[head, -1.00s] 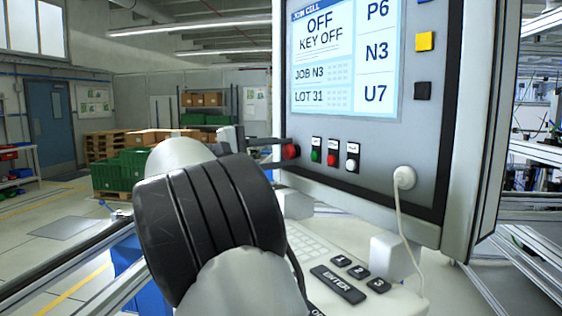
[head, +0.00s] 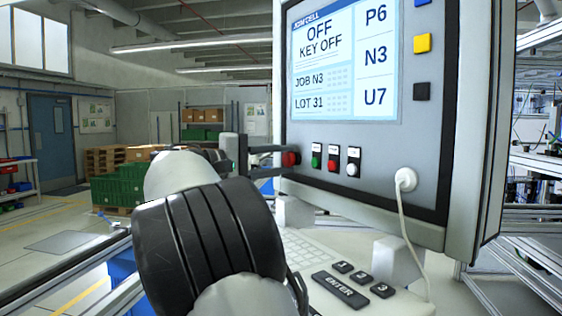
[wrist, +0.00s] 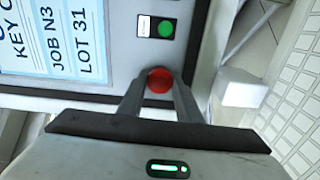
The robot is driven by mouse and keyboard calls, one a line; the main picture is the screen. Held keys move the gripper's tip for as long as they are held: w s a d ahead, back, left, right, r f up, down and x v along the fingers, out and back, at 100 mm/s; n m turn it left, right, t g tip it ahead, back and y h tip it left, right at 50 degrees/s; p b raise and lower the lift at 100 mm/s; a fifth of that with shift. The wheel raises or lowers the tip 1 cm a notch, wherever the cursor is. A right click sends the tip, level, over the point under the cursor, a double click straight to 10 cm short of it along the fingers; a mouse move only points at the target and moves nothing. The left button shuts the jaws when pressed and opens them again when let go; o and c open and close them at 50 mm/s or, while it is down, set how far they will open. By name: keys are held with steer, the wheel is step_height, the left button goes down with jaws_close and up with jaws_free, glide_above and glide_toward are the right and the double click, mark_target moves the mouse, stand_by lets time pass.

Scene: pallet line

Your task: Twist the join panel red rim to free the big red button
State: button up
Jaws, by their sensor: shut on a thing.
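The join panel (head: 330,203) stands upright at the right in the head view, its screen (head: 340,62) reading OFF and KEY OFF. The big red button (head: 291,159) is at the panel's lower left. My gripper (head: 279,156) reaches in from the left with its fingers at the button. In the wrist view my gripper (wrist: 160,88) is shut on the red button (wrist: 159,74), one finger on each side. I cannot tell the rim apart from the button's face, and part of it is hidden by the fingers.
Right of the red button are a green button (head: 316,162), a small red button (head: 332,159) and a white-topped switch (head: 353,162). A white plug with a cable (head: 405,179) sits further right. A keyboard shelf (head: 345,282) juts out below the panel.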

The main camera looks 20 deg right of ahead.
steer(key=o, duration=1.1)
steer(key=shift+c, duration=0.2)
steer(key=s+a+p, duration=0.2)
steer(key=a, duration=1.5)
steer(key=shift+s, duration=0.2)
steer(key=shift+a, duration=0.1)
